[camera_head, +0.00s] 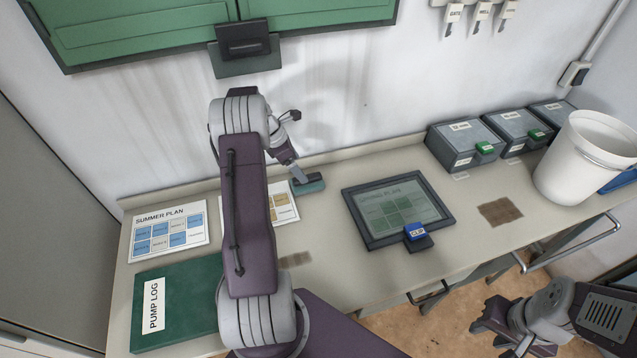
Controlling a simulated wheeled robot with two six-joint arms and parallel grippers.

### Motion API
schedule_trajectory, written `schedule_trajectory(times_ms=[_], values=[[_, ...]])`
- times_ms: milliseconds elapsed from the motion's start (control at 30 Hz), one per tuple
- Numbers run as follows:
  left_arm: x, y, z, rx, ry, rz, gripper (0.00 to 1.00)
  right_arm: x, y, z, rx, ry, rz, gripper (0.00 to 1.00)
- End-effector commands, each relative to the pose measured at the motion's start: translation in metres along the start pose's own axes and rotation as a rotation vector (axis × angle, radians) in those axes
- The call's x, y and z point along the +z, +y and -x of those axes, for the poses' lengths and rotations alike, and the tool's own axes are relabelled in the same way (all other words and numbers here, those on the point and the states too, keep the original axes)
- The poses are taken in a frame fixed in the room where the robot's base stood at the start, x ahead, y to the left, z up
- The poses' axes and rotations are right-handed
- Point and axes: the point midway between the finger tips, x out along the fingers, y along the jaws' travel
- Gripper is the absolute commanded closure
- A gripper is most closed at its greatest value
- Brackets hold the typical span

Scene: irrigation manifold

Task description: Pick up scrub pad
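A flat teal-green pad (310,186), which looks like the scrub pad, is on or just above the counter near the wall. My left gripper (298,174) points down at it, with a grey part meeting the pad's top. My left arm covers much of this area, and the fingers are too small and hidden to tell whether they grip the pad. My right gripper (502,335) is at the lower right, in front of the counter, with its fingers apart and empty.
On the counter (340,274) are a Summer Plan sheet (168,233), a green Pump Log (180,303), a partly covered sheet (284,204), a dark-framed board (397,208) with a blue clip, several grey boxes (464,143) and a white bucket (585,160). Brown patches mark the counter.

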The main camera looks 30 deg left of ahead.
Motion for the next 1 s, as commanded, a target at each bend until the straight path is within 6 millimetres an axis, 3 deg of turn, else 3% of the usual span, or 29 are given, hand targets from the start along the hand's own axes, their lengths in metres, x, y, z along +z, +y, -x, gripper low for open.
schedule_trajectory(times_ms=[167, 400, 567, 800, 1000], values=[[-0.002, 0.001, -0.001, 0.003, 0.0, 0.004, 0.13, 0.0, 0.0, 0.0, 0.0, 0.0, 0.0, 0.64], [-0.002, 0.001, -0.035, 0.002, 0.001, 0.003, 0.13, 0.0, 0.0, 0.0, 0.0, 0.0, 0.0, 0.64], [-0.003, 0.001, -0.045, 0.002, 0.001, 0.002, 0.13, 0.0, 0.0, 0.0, 0.0, 0.0, 0.0, 0.64], [-0.003, 0.001, -0.085, 0.003, 0.001, 0.002, 0.13, 0.0, 0.0, 0.001, 0.0, 0.0, 0.0, 0.64], [-0.003, 0.002, -0.089, 0.005, 0.001, 0.001, 0.13, 0.0, 0.0, 0.001, 0.0, 0.0, 0.0, 0.64]])
